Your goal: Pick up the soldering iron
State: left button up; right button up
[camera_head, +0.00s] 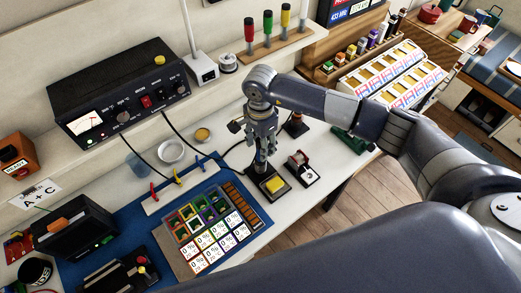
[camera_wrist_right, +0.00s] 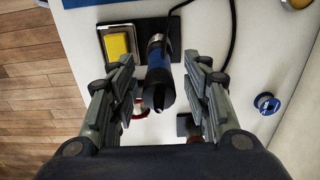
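The soldering iron (camera_wrist_right: 158,75) has a blue handle and a dark end that points at the right wrist camera. It stands at the black base with a yellow sponge (camera_wrist_right: 117,45). In the head view the iron (camera_head: 261,164) shows as a dark upright shape, mostly hidden below the gripper, with the yellow sponge (camera_head: 275,184) in front. My right gripper (camera_head: 262,138) points down over it. In the wrist view my right gripper (camera_wrist_right: 159,82) is open, with one finger on each side of the handle and gaps between. My left gripper is not in view.
A dark cable runs from the iron's station. A small red-and-black item (camera_head: 301,168) sits right of the stand. A parts tray (camera_head: 210,217) lies on the blue mat to the left.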

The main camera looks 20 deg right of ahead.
jog(key=shift+s, duration=0.1)
grip_shut()
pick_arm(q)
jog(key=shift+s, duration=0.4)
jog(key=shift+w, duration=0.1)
pick_arm(e)
jog(key=shift+r, duration=0.45)
notch_tip(320, 180, up, 10)
jog(key=b, duration=0.3)
jog(key=shift+f, duration=0.25)
jog(key=shift+r, duration=0.8)
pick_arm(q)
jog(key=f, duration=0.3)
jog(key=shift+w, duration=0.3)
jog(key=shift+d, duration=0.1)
